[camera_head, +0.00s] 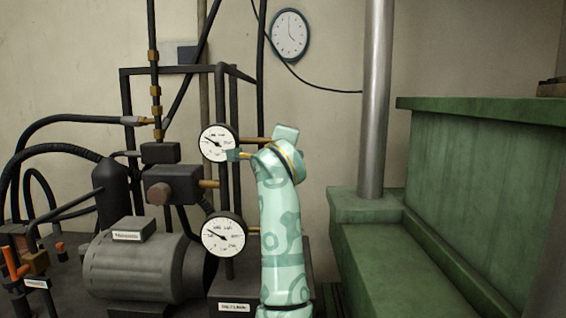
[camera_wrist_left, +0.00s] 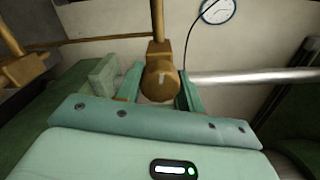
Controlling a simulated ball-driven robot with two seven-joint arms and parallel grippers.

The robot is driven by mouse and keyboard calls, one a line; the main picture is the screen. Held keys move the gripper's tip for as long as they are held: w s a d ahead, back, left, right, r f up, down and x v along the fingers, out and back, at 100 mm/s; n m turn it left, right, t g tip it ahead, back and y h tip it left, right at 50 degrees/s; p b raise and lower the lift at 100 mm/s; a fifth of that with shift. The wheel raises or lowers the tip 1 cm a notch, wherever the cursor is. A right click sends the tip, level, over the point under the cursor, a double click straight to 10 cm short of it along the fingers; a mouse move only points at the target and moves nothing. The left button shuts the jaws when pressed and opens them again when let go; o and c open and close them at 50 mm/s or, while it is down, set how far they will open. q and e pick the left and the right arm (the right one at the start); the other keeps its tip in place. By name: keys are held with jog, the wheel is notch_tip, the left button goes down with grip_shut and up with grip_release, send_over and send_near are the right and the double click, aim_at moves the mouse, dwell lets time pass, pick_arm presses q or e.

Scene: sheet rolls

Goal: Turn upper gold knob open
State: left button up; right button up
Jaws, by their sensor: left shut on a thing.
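The upper gold knob (camera_wrist_left: 160,82) shows in the wrist view as a round gold-brown block with a short pale mark on its face. A gold pipe rises from it. The teal fingers of my left gripper (camera_wrist_left: 158,92) stand on both sides of it, and the gripper is shut on it. In the head view my left gripper (camera_head: 240,155) is at the right edge of the upper gauge (camera_head: 218,143), where the knob cannot be made out. My right gripper is not in view.
A lower gauge (camera_head: 223,235) sits below, beside my arm. A dark frame with hoses and a grey motor (camera_head: 140,265) fills the left. A metal post (camera_head: 376,100) and a green machine (camera_head: 480,180) stand at the right. Another gold fitting (camera_wrist_left: 25,70) shows at the wrist view's left.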

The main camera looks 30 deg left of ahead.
pick_arm(q)
jog(key=shift+f+n+b, duration=0.15)
jog(key=shift+n+b, duration=0.75)
jog(key=o, duration=1)
jog(key=v, duration=1.6)
jog(key=shift+s, duration=0.2)
